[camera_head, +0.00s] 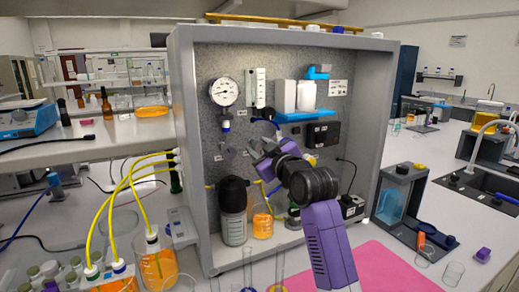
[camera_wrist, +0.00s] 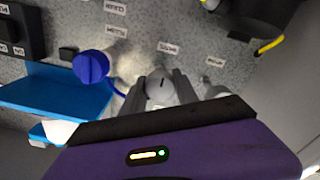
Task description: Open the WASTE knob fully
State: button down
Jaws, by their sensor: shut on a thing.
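A grey round knob (camera_wrist: 161,84) with a short dark mark on its face shows in the wrist view. My gripper (camera_wrist: 160,92) has one finger on each side of the knob and is shut on it. In the head view my gripper (camera_head: 264,152) is at the grey back panel (camera_head: 205,112) of the rig, below the gauge, and it hides the knob there. Small white labels (camera_wrist: 168,48) sit on the panel around the knob, too small and blurred to read surely, so I cannot confirm which one is WASTE.
A blue knob (camera_wrist: 91,67) with a blue tube is left of my fingers in the wrist view. A blue shelf (camera_head: 300,116) and a pressure gauge (camera_head: 224,91) are above my gripper. A dark-capped bottle (camera_head: 233,228) and an orange beaker (camera_head: 263,226) stand below.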

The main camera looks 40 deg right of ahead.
jog(key=shift+f, duration=0.1)
jog(key=c, duration=0.9)
grip_release()
jog(key=b+v, duration=0.1)
jog(key=v, duration=0.7)
jog(key=shift+w, duration=0.1)
